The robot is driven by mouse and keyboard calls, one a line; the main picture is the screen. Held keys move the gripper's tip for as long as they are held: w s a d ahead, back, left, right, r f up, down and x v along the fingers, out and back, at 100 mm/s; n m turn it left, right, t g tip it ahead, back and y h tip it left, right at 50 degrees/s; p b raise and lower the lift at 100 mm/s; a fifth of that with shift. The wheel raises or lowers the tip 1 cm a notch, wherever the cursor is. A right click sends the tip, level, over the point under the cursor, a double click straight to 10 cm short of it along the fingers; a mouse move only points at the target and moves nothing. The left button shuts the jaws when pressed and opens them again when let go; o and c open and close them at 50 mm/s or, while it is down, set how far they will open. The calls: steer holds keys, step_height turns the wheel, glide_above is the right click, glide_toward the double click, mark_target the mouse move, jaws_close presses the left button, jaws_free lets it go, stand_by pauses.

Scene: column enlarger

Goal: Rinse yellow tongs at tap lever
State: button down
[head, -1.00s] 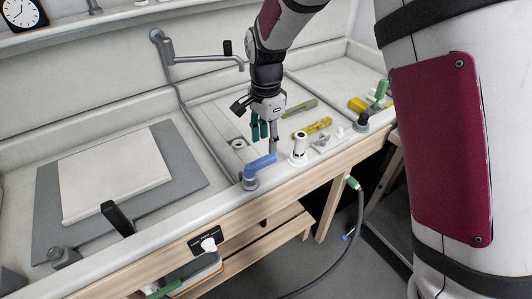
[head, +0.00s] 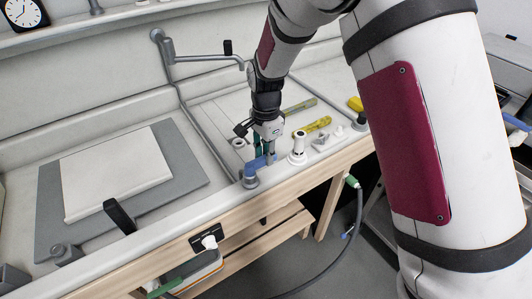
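Yellow tongs (head: 318,125) lie on the light worktop of the wet bench, right of my gripper and apart from it. A blue lever (head: 254,168) stands on a grey base at the bench's front rim. My gripper (head: 266,153) points down at the lever's far end, its fingers overlapping it in the picture. I cannot tell whether they touch it, or whether they are open or shut, as the tips are small and partly hidden.
A white cylindrical knob (head: 298,146) stands right beside my gripper at the front rim, with a white star-shaped knob (head: 320,141) further right. A grey-green strip (head: 300,106) lies behind the tongs. A grey board with a white slab (head: 115,173) fills the left side.

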steer(key=shift+s+d+r+m+p, duration=0.1)
steer(key=shift+s+d+m+p, duration=0.1)
steer(key=shift+s+m+p, duration=0.4)
steer(key=shift+s+d+m+p, duration=0.15)
steer(key=shift+m+p, duration=0.45)
steer(key=shift+m, duration=0.4)
steer(key=c, duration=1.4)
jaws_free()
steer(key=shift+c, duration=0.2)
step_height(320, 180, up, 12)
